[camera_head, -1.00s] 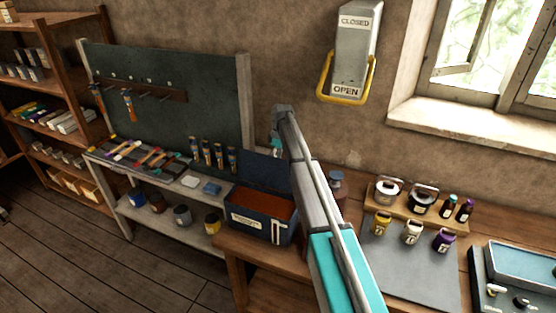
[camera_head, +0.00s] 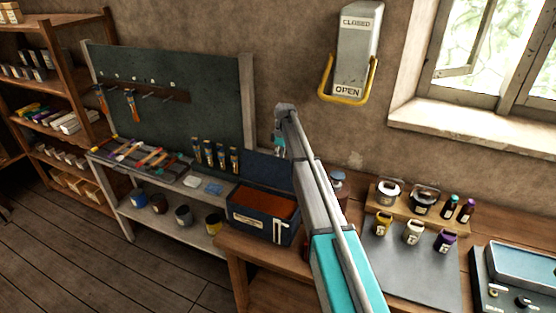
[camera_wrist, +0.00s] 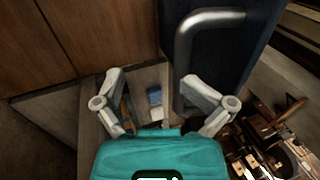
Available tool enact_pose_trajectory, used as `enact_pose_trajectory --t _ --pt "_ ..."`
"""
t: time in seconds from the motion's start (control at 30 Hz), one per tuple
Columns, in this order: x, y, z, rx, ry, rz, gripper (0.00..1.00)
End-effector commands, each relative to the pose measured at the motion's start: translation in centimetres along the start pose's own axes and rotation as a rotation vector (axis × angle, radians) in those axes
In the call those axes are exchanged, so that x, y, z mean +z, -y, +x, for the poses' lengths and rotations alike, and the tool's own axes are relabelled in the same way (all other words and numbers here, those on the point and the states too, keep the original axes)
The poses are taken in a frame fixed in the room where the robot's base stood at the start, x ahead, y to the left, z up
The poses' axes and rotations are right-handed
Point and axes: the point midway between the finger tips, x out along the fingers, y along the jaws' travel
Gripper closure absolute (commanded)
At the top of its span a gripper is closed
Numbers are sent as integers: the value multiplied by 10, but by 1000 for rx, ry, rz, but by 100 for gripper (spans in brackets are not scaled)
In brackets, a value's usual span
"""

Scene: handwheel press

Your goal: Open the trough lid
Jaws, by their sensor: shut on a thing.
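The trough is a dark blue box (camera_head: 250,226) with reddish-brown contents, on the left end of the wooden bench. Its dark blue lid (camera_head: 268,168) stands raised at the back, so the trough is open. My arm covers the lid's right part. My gripper (camera_head: 279,146) is just above the lid's top edge, small and partly hidden there. In the wrist view the lid is a dark panel (camera_wrist: 237,58) with a bent grey handle (camera_wrist: 205,22). My gripper (camera_wrist: 153,88) is at the handle's lower end, with the right finger overlapping it; the exact contact is hard to see.
A low grey shelf unit with a tool board (camera_head: 170,90) stands left of the trough. A wall lever box (camera_head: 357,50) with a yellow handle hangs above right. Stamps and bottles on a small rack (camera_head: 375,200) and a grey mat (camera_head: 390,270) fill the bench's right side.

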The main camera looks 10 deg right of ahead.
Motion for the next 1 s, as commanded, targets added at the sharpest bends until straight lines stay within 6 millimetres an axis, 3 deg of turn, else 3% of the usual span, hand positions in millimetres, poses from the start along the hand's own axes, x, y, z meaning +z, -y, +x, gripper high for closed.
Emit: enact_pose_trajectory --t 0.03,0.93,1.0 --pt "3 -14 1 23 1 8 47" --pt "5 -71 4 15 4 12 37" --pt "3 -75 4 14 4 12 49"
